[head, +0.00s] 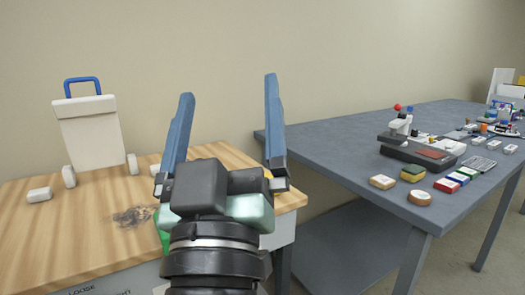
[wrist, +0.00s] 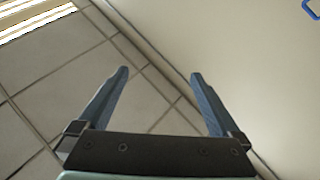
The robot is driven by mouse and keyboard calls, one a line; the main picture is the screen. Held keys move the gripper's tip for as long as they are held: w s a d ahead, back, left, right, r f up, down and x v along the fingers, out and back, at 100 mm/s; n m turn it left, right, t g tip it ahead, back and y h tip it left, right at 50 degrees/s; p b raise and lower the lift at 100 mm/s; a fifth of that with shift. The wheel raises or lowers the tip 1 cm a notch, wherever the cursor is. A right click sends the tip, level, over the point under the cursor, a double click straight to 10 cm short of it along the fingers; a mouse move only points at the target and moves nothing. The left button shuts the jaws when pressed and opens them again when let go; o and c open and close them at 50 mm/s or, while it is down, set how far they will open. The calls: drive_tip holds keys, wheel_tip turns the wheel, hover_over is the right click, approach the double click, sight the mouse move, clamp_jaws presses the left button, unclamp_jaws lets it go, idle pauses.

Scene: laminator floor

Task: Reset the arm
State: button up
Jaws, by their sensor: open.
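My gripper (head: 228,125) is in the middle of the head view, raised, with its two blue fingers pointing up and spread wide apart. In the wrist view my gripper (wrist: 158,95) is also open, with nothing between its fingers. In the head view my gripper and wrist cover the right part of the wooden table (head: 85,240).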

drive_tip(key=s+d+r+m+t, duration=0.2)
drive_tip(key=s+d+r+m, duration=0.2)
drive_tip(key=s+r, duration=0.45)
wheel_tip(320, 180, up, 29)
drive_tip(key=w+p, duration=0.1)
drive_tip(key=p, duration=2.8)
drive_tip(key=shift+w+a+f+n, duration=0.15)
drive_tip(key=shift+a+n, duration=0.05)
drive_tip(key=shift+n, duration=0.1)
